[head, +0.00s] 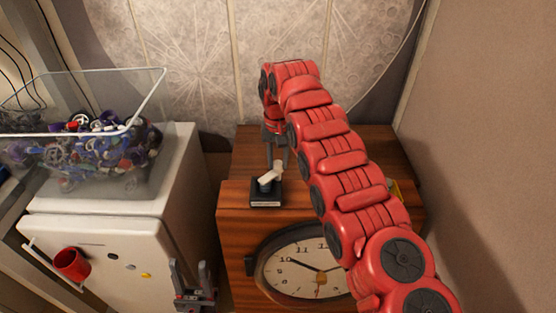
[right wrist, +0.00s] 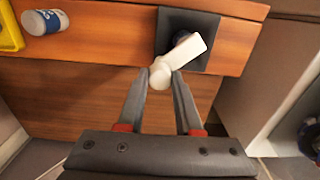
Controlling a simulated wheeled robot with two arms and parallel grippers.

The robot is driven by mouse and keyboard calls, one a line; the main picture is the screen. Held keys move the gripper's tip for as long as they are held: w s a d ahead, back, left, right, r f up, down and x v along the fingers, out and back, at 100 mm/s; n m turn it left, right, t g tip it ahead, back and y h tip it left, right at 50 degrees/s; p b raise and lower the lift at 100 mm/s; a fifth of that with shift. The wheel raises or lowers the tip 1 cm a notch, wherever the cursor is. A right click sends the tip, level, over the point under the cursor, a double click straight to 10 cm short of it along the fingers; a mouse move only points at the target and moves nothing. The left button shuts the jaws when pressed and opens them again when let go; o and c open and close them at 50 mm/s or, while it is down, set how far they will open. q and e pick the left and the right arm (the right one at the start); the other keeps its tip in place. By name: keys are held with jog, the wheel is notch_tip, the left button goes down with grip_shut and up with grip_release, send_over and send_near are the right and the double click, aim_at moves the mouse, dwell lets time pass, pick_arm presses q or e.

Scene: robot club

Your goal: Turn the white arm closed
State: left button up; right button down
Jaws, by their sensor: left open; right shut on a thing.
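The white arm (head: 270,176) sits on a small black base (head: 265,194) at the front edge of the wooden cabinet's top. In the right wrist view the white arm (right wrist: 186,52) slants from its rounded end up to the right over the dark base (right wrist: 198,24). My right gripper (head: 274,160) reaches down from behind it; in the right wrist view my right gripper (right wrist: 161,76) is shut on the rounded end, one finger on each side. My left gripper (head: 194,272) is open and empty, low in front of the gap beside the white fridge.
The wooden cabinet (head: 234,199) has a round clock (head: 290,285) on its front. A clear bin of parts (head: 130,165) stands on the white fridge (head: 110,230) at left. A white bottle (right wrist: 45,22) and a yellow tray (right wrist: 8,35) show in the right wrist view.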

jog(key=c, duration=0.6)
grip_release()
jog(key=shift+r+p, duration=0.3)
jog(key=shift+r, duration=0.3)
notch_tip(320, 180, up, 16)
jog(key=p, duration=1.5)
jog(key=shift+r, duration=0.1)
